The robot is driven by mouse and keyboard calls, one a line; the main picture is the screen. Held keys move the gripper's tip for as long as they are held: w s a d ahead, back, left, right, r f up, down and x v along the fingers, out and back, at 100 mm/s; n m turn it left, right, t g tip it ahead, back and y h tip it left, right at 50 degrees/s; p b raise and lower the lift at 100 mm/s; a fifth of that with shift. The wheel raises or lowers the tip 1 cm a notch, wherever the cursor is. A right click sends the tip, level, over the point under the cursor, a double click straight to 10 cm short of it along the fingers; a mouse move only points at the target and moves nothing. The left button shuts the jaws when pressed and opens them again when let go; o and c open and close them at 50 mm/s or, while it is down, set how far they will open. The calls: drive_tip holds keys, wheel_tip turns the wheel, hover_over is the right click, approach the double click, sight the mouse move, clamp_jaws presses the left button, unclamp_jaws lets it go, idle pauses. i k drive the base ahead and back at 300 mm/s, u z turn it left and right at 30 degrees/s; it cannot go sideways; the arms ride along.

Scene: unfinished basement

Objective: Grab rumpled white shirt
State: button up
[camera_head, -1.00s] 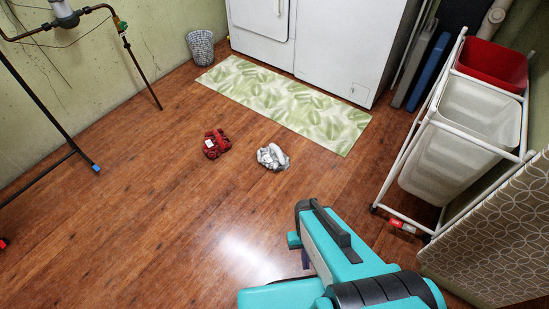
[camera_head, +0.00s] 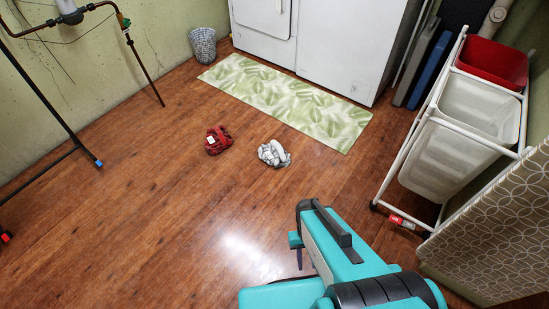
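The rumpled white shirt (camera_head: 274,153) lies in a small heap on the wooden floor, a little below the middle of the green mat. It shows white with dark grey folds or marks. My teal and black arm reaches in from the bottom of the head view, to the right and below the shirt, with clear floor between them.
A red crumpled cloth (camera_head: 218,139) lies left of the shirt. Beyond are a green leaf-patterned mat (camera_head: 290,103), white appliances (camera_head: 340,45) and a wire basket (camera_head: 203,46). A white rack (camera_head: 409,150) with bins stands right; dark pipes (camera_head: 45,105) stand left. Floor around the shirt is clear.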

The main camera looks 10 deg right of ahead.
sight(273, 153)
drive_tip(key=k, duration=1.25)
drive_tip(key=z, duration=0.05)
drive_tip(key=i, duration=1.4)
drive_tip(key=u, duration=1.05)
drive_tip(key=i, duration=0.8)
drive_tip(key=u, duration=0.55)
